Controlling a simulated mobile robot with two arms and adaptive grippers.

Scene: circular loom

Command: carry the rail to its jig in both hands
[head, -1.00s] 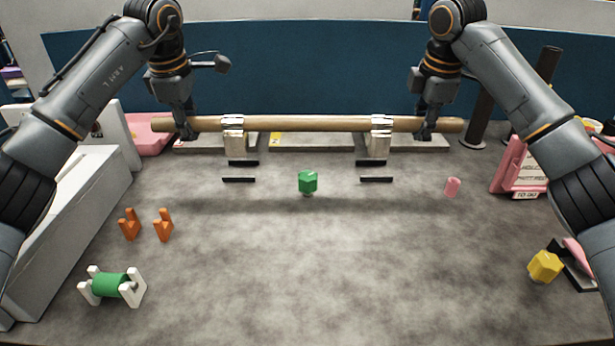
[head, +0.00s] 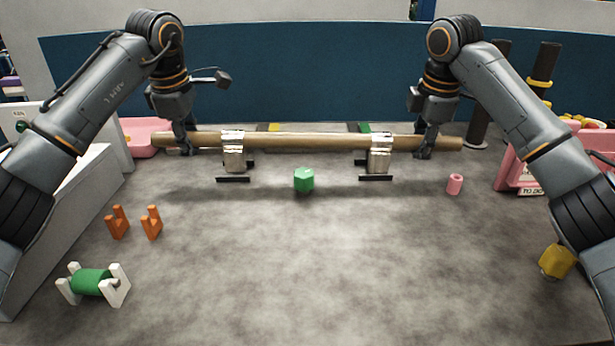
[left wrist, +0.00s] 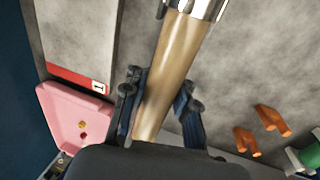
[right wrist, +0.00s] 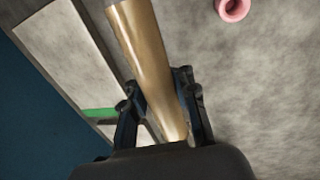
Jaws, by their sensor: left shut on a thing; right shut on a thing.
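The rail (head: 305,141) is a long tan wooden bar, held about level across the back of the table in the head view. Silver pieces (head: 233,150) (head: 379,150) sit at two places along it. Black bars (head: 233,180) (head: 376,178) lie below these; I take them for the jig, but cannot tell whether rail and jig touch. My left gripper (head: 187,150) is shut on the rail near its left end, and the left wrist view shows the rail (left wrist: 170,65) between the fingers. My right gripper (head: 424,153) is shut on its right end, also seen in the right wrist view (right wrist: 150,65).
A green block (head: 303,180) stands in front of the rail, and a pink cylinder (head: 454,184) to its right. Orange pieces (head: 117,222) and a green roll on white stands (head: 92,282) are at left. A yellow block (head: 556,261) is at right. The middle front is clear.

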